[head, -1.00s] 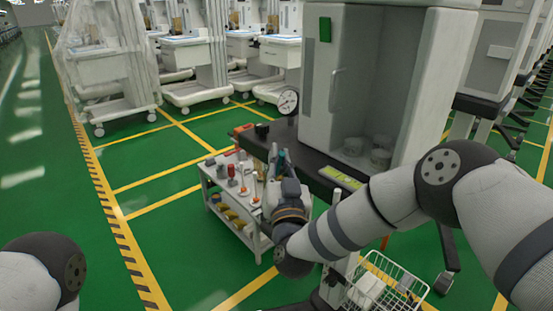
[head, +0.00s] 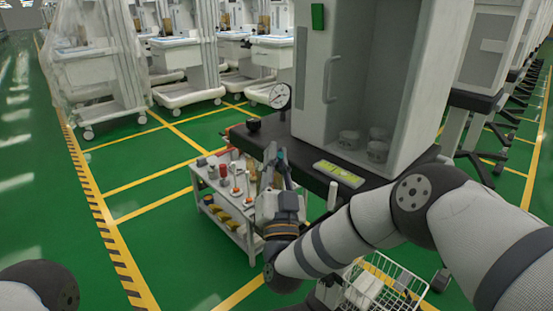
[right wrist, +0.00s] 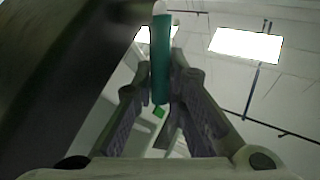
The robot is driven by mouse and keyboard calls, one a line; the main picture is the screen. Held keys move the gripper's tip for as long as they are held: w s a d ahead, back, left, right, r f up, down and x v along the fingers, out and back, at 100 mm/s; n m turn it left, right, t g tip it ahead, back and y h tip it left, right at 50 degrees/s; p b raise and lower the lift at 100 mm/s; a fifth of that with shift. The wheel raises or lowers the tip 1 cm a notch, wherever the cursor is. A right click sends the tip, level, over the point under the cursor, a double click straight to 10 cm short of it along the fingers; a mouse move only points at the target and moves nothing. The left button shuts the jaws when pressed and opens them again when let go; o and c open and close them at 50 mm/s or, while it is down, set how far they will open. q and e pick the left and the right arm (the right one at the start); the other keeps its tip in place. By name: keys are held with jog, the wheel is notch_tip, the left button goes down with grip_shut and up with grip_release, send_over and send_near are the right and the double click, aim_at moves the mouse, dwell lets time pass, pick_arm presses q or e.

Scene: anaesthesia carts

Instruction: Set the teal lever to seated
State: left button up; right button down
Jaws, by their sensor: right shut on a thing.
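The teal lever (right wrist: 160,55) stands between my right fingers in the right wrist view, with a pale tip at its upper end. In the head view, a small bit of teal (head: 281,154) shows at the fingertips, by the left edge of the machine's dark worktop. My right gripper (head: 276,160) is shut on the lever; it also fills the right wrist view (right wrist: 160,100). The lever's base and any seated mark are hidden. My left gripper is out of view.
A white trolley (head: 240,232) with small tools stands left of my right gripper. The grey cabinet (head: 312,85), a dial gauge (head: 280,95) and a yellow-green label plate (head: 339,174) are close by. A wire basket (head: 408,285) is low at right. Green floor is free at left.

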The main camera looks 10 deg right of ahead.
jog(key=c, duration=1.6)
grip_release()
